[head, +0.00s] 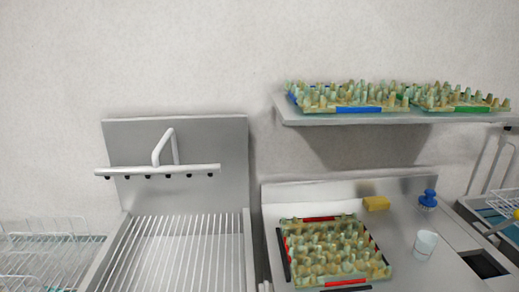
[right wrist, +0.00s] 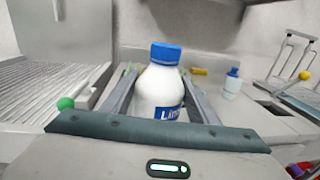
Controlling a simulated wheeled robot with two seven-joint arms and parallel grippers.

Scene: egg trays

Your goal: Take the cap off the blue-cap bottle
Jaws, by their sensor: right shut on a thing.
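My right gripper (right wrist: 160,84) is shut on the bottle's body, with one finger along each side and the cap above the fingers. The bottle's lower part is hidden behind the gripper's palm. I cannot make out the bottle or my right gripper in the head view. My left gripper is in neither view.
More egg trays (head: 358,109) fill the wall shelf (head: 400,118). A ribbed drainer (head: 180,250) and a wire rack (head: 50,250) are at left.

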